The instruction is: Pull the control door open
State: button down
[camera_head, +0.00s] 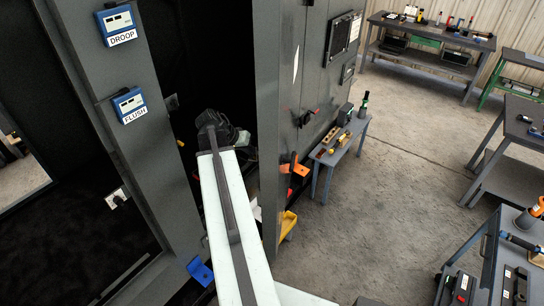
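A tall dark grey enclosure fills the left and middle of the head view. One grey panel (266,120) stands edge-on right of my arm, with a dark opening to its left. A further grey face (312,80) carries a black-framed window and a small handle with red parts (305,117). No label shows which of these is the control door. My white arm reaches up from the bottom, and my dark gripper (222,130) is at the opening, left of the edge-on panel. Its fingers blend into the dark, so its opening and any contact are unclear.
Blue devices labelled DROOP (117,22) and FLUSH (130,104) are on the left pillar. An orange-handled item (293,165) and a yellow bin (287,224) are right of the panel. A small table (347,146) stands close by. Open concrete floor (390,200) lies beyond, with benches at right.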

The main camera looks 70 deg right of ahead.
jog(key=s+d+f+b, duration=0.5)
jog(key=s+f+b, duration=0.2)
jog(key=shift+s+f, duration=0.3)
jog(key=shift+f, duration=0.1)
